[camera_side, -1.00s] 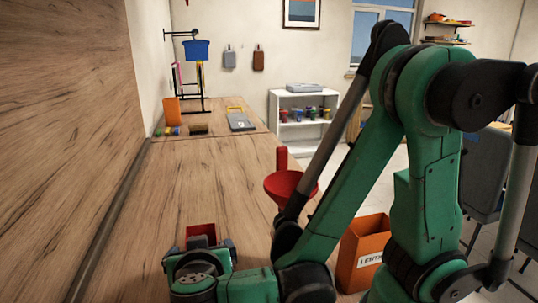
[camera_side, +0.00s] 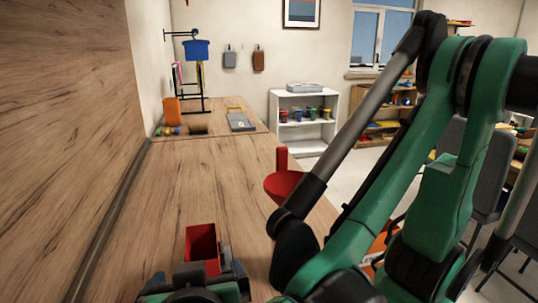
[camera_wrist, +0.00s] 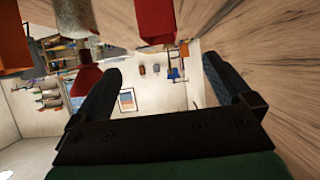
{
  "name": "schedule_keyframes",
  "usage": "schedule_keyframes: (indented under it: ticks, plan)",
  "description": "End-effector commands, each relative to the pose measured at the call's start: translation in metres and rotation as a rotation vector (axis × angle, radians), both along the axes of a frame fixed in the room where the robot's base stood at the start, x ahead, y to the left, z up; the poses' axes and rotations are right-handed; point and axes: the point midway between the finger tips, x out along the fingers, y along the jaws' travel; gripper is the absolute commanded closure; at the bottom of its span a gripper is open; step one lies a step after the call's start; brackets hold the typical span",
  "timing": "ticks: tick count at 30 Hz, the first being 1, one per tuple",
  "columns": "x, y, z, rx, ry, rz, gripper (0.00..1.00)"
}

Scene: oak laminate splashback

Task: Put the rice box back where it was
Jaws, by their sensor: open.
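A red open-topped box (camera_side: 202,243) stands on the wooden worktop in the side view, just beyond my gripper (camera_side: 203,272). No label on it is readable, so I cannot tell if it is the rice box. In the wrist view, the red box (camera_wrist: 155,22) shows at the top, beyond and between my open fingers. My gripper (camera_wrist: 162,70) is open, with nothing between its fingers. The lower part of the gripper is cut off by the frame in the side view.
A red funnel-like bowl (camera_side: 282,186) is at the worktop's right edge, partly behind my arm. An orange box (camera_side: 378,243) is mostly hidden by my arm. The far worktop holds a grey scale-like item (camera_side: 240,121) and small objects. The middle of the worktop is clear.

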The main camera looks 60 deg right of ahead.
Motion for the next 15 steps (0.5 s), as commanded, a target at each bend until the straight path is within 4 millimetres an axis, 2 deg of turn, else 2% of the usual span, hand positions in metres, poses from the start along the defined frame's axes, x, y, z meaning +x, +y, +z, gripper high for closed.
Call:
schedule_keyframes:
  ticks: [15]
  plan:
    - [-0.0043,0.0038,0.0033,0.0,-0.001,-0.001,0.0]
